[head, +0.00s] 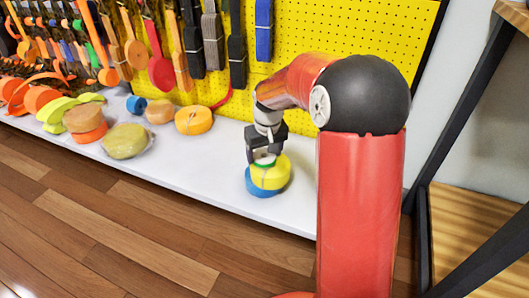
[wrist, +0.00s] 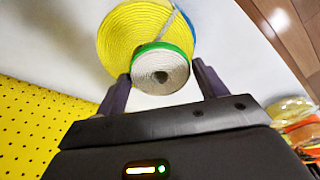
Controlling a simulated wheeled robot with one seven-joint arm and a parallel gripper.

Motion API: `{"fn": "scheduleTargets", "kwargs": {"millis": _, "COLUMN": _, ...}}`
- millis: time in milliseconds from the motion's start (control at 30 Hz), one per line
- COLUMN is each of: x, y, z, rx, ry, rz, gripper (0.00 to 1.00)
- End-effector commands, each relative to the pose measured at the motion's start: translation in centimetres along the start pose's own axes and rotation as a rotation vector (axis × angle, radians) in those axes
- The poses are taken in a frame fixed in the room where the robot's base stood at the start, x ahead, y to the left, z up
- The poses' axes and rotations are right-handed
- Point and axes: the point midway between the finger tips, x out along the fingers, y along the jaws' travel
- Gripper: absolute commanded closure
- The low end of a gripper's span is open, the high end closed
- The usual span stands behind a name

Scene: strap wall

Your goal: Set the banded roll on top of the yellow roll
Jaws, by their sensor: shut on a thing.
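The banded roll (wrist: 160,72), a small pale roll with a green edge, sits between the fingers of my gripper (wrist: 161,78) in the wrist view. In the head view my gripper (head: 264,153) points down and is shut on this banded roll (head: 265,160). The yellow roll (head: 270,178) lies flat directly under it, and it also shows larger behind the banded roll in the wrist view (wrist: 117,45). The banded roll overlaps the yellow roll's face, off its middle in the wrist view. I cannot tell whether the two touch.
A blue roll (head: 262,191) lies beneath the yellow one on the white shelf (head: 215,175). An orange-yellow roll (head: 194,121) and a wrapped olive roll (head: 125,141) lie to the left. Straps hang on the yellow pegboard (head: 330,35) behind. A dark-framed rack (head: 470,130) stands at right.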

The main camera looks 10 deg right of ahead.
Motion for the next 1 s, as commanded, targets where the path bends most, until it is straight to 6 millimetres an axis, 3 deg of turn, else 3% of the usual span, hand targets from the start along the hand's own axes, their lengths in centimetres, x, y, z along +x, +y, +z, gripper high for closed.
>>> {"fn": "scheduleTargets", "kwargs": {"millis": 33, "x": 0.3, "y": 0.0, "z": 0.1, "rx": 0.0, "ry": -0.001, "rz": 0.0, "gripper": 0.37}}
{"fn": "scheduleTargets", "kwargs": {"millis": 67, "x": 0.2, "y": 0.0, "z": 0.0, "rx": 0.0, "ry": -0.001, "rz": 0.0, "gripper": 0.26}}
{"fn": "scheduleTargets", "kwargs": {"millis": 200, "x": 0.2, "y": 0.0, "z": 0.0, "rx": 0.0, "ry": -0.001, "rz": 0.0, "gripper": 0.08}}
{"fn": "scheduleTargets", "kwargs": {"millis": 567, "x": -0.4, "y": 0.0, "z": -0.1, "rx": 0.0, "ry": 0.001, "rz": 0.0, "gripper": 0.07}}
{"fn": "scheduleTargets", "kwargs": {"millis": 667, "x": -1.6, "y": 0.0, "z": -0.1, "rx": 0.0, "ry": 0.003, "rz": 0.001, "gripper": 0.07}}
{"fn": "scheduleTargets", "kwargs": {"millis": 1000, "x": -8.9, "y": 0.0, "z": -0.1, "rx": 0.0, "ry": 0.003, "rz": 0.001, "gripper": 0.07}}
